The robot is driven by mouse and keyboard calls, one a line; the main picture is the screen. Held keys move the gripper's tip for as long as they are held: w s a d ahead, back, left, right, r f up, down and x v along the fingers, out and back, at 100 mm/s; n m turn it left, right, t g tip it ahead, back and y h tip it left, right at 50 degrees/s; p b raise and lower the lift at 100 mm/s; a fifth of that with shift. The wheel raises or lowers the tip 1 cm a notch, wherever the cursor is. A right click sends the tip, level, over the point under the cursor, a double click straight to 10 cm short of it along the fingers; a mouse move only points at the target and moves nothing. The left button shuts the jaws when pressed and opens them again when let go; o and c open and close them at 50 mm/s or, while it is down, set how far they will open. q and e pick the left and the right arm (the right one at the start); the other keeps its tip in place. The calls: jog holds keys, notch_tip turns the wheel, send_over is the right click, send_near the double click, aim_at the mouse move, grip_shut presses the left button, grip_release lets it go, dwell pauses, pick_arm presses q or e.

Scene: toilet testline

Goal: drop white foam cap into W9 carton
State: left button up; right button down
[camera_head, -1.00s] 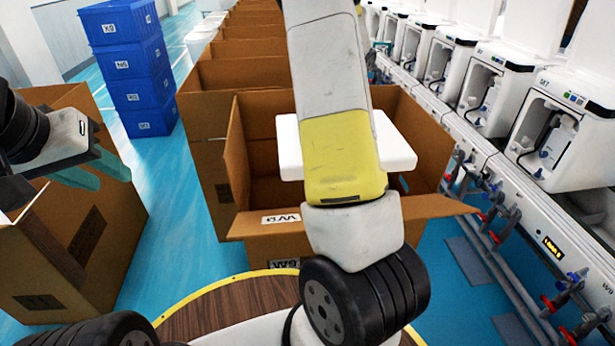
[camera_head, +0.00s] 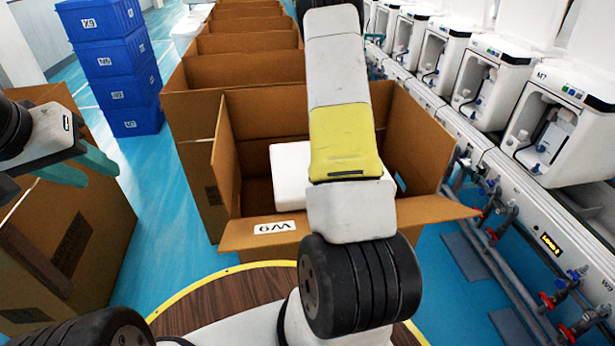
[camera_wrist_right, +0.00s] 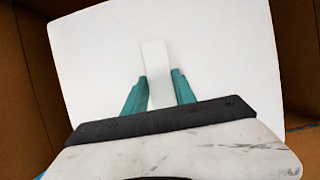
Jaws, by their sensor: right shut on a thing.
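The white foam cap (camera_head: 290,178) is partly hidden behind my right arm in the head view, inside the opening of the W9 carton (camera_head: 268,232). In the right wrist view the foam cap (camera_wrist_right: 215,60) fills most of the picture, with brown carton walls around it. My right gripper (camera_wrist_right: 159,80) is shut on a raised white strip of the cap. Whether the cap touches the carton bottom cannot be told. My left gripper (camera_head: 92,172) is at the left edge of the head view, its teal fingers apart and empty, above another brown carton.
A brown carton (camera_head: 95,235) stands at the left. More open cartons (camera_head: 235,72) line up behind the W9 carton. Blue crates (camera_head: 115,65) are stacked at the back left. White toilet units (camera_head: 545,125) and piping run along the right. Blue floor lies between.

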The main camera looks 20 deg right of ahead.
notch_tip(320, 180, down, 19)
dwell(0.4)
jog(key=shift+f, duration=0.55)
jog(key=c, duration=1)
grip_release()
